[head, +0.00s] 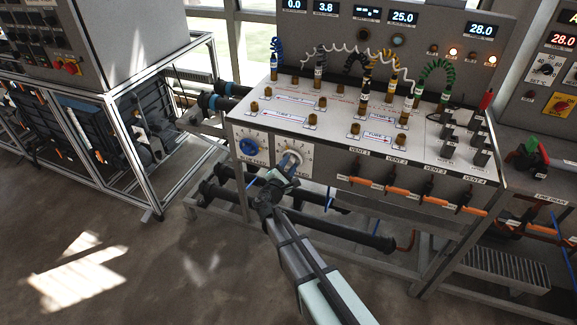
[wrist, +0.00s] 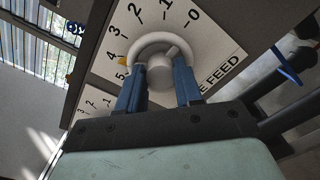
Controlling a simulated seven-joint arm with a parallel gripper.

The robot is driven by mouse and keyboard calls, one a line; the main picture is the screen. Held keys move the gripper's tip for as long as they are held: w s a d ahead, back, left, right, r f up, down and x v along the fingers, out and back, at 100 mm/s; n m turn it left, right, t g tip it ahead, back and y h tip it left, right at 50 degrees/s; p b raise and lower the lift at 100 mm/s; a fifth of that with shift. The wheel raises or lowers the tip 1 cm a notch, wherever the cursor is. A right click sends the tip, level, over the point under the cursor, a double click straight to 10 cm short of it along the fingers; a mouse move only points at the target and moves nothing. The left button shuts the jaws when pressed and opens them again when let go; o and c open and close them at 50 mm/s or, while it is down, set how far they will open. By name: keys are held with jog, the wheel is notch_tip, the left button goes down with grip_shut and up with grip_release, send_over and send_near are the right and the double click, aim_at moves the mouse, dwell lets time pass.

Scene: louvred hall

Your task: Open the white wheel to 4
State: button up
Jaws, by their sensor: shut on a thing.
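The white wheel (wrist: 140,45) is a round rim with a grey hub on a white numbered dial plate (wrist: 215,45) marked "FEED" at its end. A small yellow mark shows at the wheel's left edge, close to the 4 and 5; its exact reading is unclear. My gripper (wrist: 160,88) has its two blue fingers on either side of the wheel's near part, shut on it. In the head view my gripper (head: 283,178) reaches the dial on the panel's front face from below, covering part of the white wheel (head: 290,161).
A blue wheel (head: 248,146) on a similar dial sits just left. Vent valves with orange handles (head: 369,183) line the front to the right. Above are brass ports, coiled cables and displays, one reading 3.8 (head: 326,8). Black pipes (head: 330,225) run below. Open floor lies left.

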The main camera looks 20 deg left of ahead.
jog(key=o, duration=1)
jog(key=shift+o, duration=0.2)
jog(key=shift+s, duration=0.1)
jog(key=s, duration=1.3)
jog(key=shift+s, duration=0.35)
